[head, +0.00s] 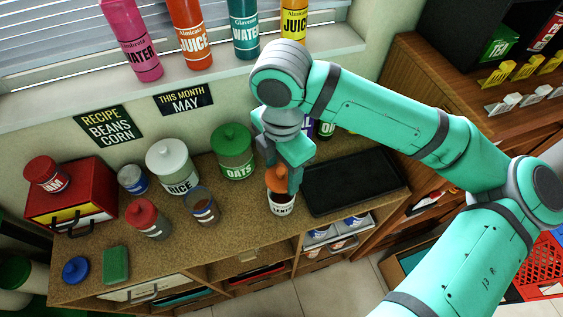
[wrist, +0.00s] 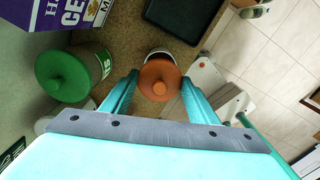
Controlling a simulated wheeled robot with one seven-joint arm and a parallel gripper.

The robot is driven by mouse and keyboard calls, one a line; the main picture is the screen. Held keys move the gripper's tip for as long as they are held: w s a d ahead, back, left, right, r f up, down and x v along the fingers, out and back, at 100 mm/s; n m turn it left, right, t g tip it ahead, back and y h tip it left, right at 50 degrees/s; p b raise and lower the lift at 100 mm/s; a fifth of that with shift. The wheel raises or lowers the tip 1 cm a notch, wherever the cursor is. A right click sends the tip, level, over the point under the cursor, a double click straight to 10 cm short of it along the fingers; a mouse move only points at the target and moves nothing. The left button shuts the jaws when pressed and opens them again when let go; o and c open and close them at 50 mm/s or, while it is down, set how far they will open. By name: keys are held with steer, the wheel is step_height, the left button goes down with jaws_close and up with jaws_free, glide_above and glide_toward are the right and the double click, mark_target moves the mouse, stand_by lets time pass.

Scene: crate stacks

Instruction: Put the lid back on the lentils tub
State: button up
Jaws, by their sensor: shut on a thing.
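The lentils tub (head: 282,208) is a small white-labelled tub on the counter, left of the black tray. My gripper (head: 284,180) is above it, shut on an orange lid (head: 277,179) with a round knob. In the wrist view the lid (wrist: 158,82) sits between both fingers, and the tub's pale rim (wrist: 161,51) shows past its far edge. The lid is over the tub and looks slightly offset from it in the wrist view. I cannot tell whether lid and tub touch. The fingers hide part of the lid in the head view.
The black tray (head: 352,183) lies right of the tub. The green-lidded oats tub (head: 235,160) and an open tub (head: 202,207) stand to the left. A blue lid (head: 76,270) and a green block (head: 116,264) lie at the far left. Bottles line the windowsill behind.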

steer(key=shift+f, duration=2.6)
steer(key=shift+f, duration=0.2)
stand_by(0.4)
steer(key=shift+d, duration=0.1)
steer(key=o, duration=1.6)
steer(key=shift+r, duration=0.15)
steer(key=shift+r, duration=3.4)
jaws_close()
